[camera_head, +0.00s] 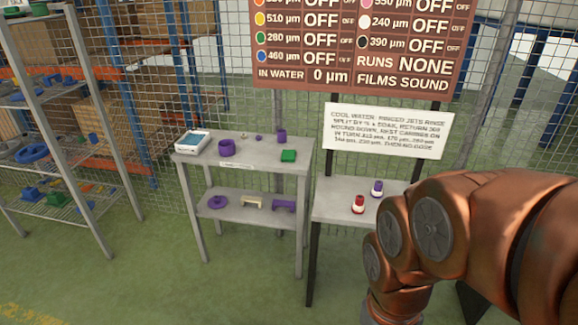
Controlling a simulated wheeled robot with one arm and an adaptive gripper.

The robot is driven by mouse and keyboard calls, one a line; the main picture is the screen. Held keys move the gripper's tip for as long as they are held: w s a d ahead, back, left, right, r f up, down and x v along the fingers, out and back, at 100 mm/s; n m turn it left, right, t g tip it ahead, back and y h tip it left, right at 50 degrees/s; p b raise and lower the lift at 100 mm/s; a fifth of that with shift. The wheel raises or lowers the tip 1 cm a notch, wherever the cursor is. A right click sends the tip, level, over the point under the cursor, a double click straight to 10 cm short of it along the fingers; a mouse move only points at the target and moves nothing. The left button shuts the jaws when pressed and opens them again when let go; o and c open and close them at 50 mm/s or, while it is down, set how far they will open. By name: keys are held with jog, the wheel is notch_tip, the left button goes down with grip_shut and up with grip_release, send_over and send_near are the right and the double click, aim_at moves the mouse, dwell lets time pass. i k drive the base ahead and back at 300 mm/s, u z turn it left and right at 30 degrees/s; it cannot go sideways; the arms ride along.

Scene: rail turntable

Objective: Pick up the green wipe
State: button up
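A small flat green item (289,155), which looks like the green wipe, lies on the top of a grey two-level table (240,160), near its right front corner. Nothing touches it that I can see. My copper arm fills the lower right of the head view, well to the right of the green item. My gripper itself is not in view, so its state and any load are hidden.
The table top also holds a white-and-blue box (192,142) and purple rings (227,147); purple and cream parts lie on its shelf. A stand (335,205) beside it carries red (358,204) and purple (376,188) pieces. Wire racks stand left. The green floor in front is clear.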

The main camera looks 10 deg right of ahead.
aim_at(288, 157)
jog(key=u, duration=0.75)
jog(key=i, duration=0.35)
jog(key=u, duration=0.65)
jog(key=i, duration=2.35)
jog(key=z, duration=1.5)
jog(key=i, duration=0.55)
jog(key=z, duration=0.5)
